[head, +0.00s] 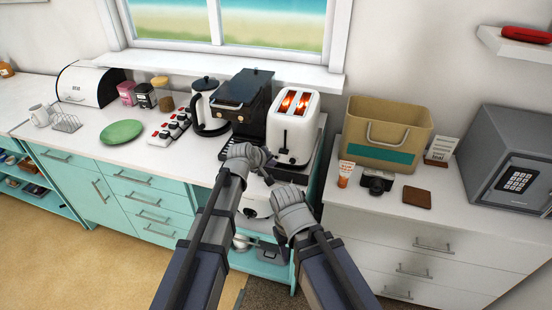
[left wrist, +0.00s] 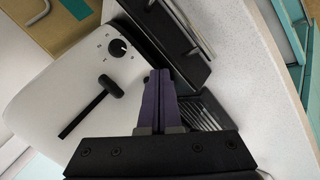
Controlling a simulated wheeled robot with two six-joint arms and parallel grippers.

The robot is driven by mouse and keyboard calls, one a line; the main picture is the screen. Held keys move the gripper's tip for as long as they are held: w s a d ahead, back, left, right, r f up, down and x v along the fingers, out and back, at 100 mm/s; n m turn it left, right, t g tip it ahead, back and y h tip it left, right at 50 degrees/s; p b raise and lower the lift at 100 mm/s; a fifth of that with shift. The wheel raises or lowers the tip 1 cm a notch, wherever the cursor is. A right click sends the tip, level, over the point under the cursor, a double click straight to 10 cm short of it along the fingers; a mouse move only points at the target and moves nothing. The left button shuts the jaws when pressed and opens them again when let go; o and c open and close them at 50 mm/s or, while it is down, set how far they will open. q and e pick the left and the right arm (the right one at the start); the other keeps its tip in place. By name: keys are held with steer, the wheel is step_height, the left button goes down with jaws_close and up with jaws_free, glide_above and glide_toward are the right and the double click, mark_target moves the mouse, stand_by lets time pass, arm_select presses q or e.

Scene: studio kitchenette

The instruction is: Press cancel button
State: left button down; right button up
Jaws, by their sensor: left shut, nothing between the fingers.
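The white toaster (head: 293,140) stands on the counter, its two slots glowing orange with bread inside. In the left wrist view the toaster's white face (left wrist: 60,95) is close, with a black dial (left wrist: 118,47) and a black lever (left wrist: 108,87) in a dark slot. My left gripper (head: 268,168) is in front of the toaster's lower front. Its purple fingers (left wrist: 160,78) are shut and empty, beside the dial and lever; contact is not clear. My right gripper (head: 288,193) is lower, in front of the counter edge, and its fingers are not clear.
A black coffee machine (head: 243,100) stands close left of the toaster; its drip grille (left wrist: 207,112) is near my left fingers. A kettle (head: 206,108) and power strip (head: 170,128) are further left. A tan bin (head: 388,125) stands right, on a drawer unit.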

arm_select(q)
steer(key=shift+w, duration=0.1)
steer(key=shift+w+d, duration=0.15)
steer(key=shift+w, duration=0.2)
steer(key=shift+w+d, duration=0.1)
steer(key=shift+w, duration=0.2)
stand_by(0.8)
stand_by(0.4)
steer(key=shift+s+a, duration=0.25)
steer(key=shift+s, duration=0.5)
steer(key=shift+s, duration=0.1)
steer(key=shift+s+a, duration=0.25)
steer(key=shift+s, duration=0.5)
steer(key=shift+s+a, duration=0.3)
steer(key=shift+s, duration=0.5)
steer(key=shift+s+a, duration=0.25)
steer(key=shift+s, duration=0.5)
